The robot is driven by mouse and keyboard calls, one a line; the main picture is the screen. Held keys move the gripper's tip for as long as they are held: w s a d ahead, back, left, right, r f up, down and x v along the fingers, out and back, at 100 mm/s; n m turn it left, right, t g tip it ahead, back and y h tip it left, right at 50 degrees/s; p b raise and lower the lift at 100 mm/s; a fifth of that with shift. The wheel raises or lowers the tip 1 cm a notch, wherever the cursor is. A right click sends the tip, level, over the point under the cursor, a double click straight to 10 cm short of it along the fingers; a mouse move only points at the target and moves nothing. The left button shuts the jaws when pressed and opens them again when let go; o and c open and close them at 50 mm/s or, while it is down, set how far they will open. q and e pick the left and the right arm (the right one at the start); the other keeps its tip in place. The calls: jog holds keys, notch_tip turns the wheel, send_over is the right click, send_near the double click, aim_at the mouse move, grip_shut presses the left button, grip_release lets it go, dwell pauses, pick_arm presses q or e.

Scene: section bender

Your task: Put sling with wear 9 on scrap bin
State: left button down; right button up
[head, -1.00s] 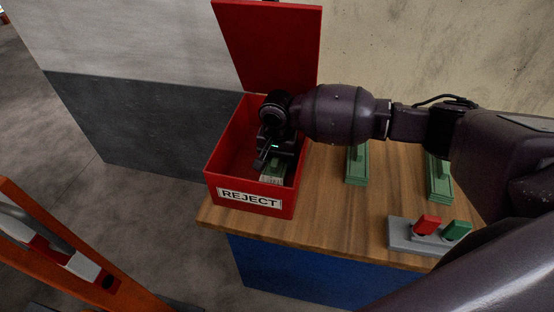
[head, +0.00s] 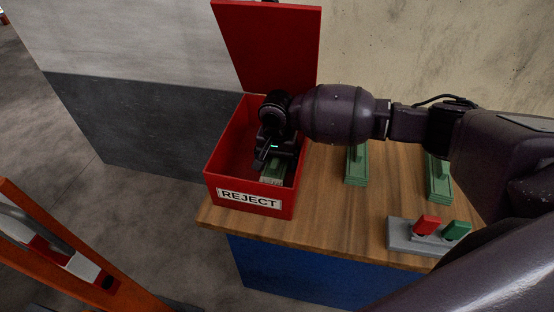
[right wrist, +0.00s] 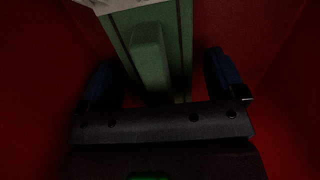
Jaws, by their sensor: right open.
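The red bin marked REJECT (head: 282,204) stands on the left end of the wooden bench, its lid raised at the back. A green sling (head: 275,173) with a pale tag lies inside it; the tag is too small to read a wear number. My right gripper (head: 268,160) is down inside the bin, open, over the sling. In the right wrist view the green sling (right wrist: 147,50) lies between and ahead of the two spread fingers (right wrist: 162,82), with a gap on each side. My left gripper is not in view.
A grey block with red and green switches (head: 428,232) sits at the front right. An orange frame (head: 75,250) stands at lower left.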

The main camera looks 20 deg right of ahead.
notch_tip(320, 180, up, 10)
jog(key=shift+r+p, duration=0.15)
jog(key=shift+p, duration=0.6)
jog(key=shift+r, duration=0.7)
